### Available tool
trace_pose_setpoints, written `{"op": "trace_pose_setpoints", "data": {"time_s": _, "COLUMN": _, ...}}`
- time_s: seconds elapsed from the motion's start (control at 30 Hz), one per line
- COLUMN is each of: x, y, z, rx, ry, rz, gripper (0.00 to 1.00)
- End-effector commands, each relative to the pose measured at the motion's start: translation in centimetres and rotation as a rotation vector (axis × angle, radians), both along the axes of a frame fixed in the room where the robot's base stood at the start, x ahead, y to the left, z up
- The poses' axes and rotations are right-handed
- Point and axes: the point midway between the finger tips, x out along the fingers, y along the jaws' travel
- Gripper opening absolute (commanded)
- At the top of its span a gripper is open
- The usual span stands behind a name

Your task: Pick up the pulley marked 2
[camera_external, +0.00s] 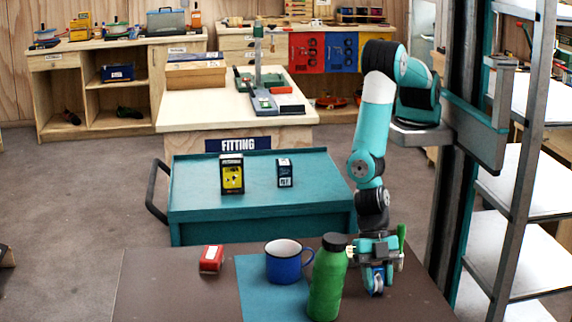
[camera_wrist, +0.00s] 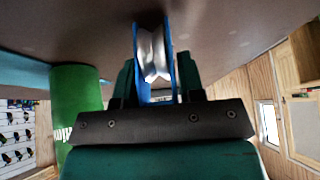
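A pulley (camera_wrist: 153,55) with blue side plates and a silver wheel stands upright between the fingers of my gripper (camera_wrist: 157,82) in the wrist view. A finger lies close against each side plate, and the gripper looks shut on it. In the external view the blue pulley (camera_external: 376,279) shows below my gripper (camera_external: 377,262), low over the brown table at the right. Whether it touches the table is hard to tell. No number is readable on the pulley.
A green bottle (camera_external: 327,280) stands just left of my gripper and also shows in the wrist view (camera_wrist: 75,105). A blue mug (camera_external: 284,264) stands on a blue mat (camera_external: 256,302), with a red box (camera_external: 211,259) farther left. A teal cart (camera_external: 262,209) is behind.

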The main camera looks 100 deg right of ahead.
Motion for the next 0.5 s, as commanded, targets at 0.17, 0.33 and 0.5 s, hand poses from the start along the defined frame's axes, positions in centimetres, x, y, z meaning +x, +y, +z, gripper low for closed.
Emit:
{"op": "trace_pose_setpoints", "data": {"time_s": 0.17, "x": 0.01, "y": 0.00, "z": 0.04, "rx": 0.000, "ry": 0.000, "rz": 0.000, "gripper": 0.08}}
{"op": "trace_pose_setpoints", "data": {"time_s": 0.33, "x": 0.01, "y": 0.00, "z": 0.06, "rx": 0.000, "ry": 0.000, "rz": 0.000, "gripper": 0.08}}
{"op": "trace_pose_setpoints", "data": {"time_s": 0.5, "x": 0.05, "y": 0.05, "z": 0.63, "rx": 0.002, "ry": -0.001, "rz": 0.000, "gripper": 0.08}}
